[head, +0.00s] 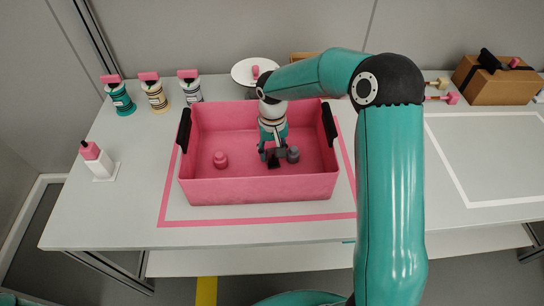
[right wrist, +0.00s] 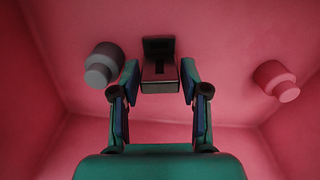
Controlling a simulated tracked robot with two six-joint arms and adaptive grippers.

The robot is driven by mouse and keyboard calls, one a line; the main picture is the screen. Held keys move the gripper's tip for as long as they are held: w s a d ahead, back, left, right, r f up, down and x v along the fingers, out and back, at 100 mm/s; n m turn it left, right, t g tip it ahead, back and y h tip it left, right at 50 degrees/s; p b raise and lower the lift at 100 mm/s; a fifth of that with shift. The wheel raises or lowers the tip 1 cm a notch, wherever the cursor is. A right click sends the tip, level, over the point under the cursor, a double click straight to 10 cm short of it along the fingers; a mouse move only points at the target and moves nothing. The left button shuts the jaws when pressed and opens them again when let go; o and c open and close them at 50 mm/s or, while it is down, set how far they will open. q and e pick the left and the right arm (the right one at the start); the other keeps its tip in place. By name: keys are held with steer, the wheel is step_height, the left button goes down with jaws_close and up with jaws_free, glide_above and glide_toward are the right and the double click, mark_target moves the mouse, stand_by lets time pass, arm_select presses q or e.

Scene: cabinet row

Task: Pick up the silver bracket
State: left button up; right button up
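The bracket (right wrist: 158,66) lies on the floor of the pink crate (head: 262,190), inside it. It looks dark grey here, with an upright part and a flat part. In the head view the bracket (head: 273,162) shows small below my right gripper (head: 271,152), which points down into the crate. In the right wrist view my right gripper (right wrist: 159,78) is open, one finger on each side of the bracket, with gaps visible between. I cannot tell how far the fingertips are above the floor. My left gripper is not in view.
In the crate, a grey knobbed part (head: 293,155) lies right of the gripper and a pink one (head: 220,159) to the left. Black handles (head: 184,130) top the side walls. Several spools (head: 155,96), a white plate (head: 247,71) and a cardboard box (head: 495,84) stand behind.

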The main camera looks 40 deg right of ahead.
jaws_close()
steer(key=shift+r, duration=0.2)
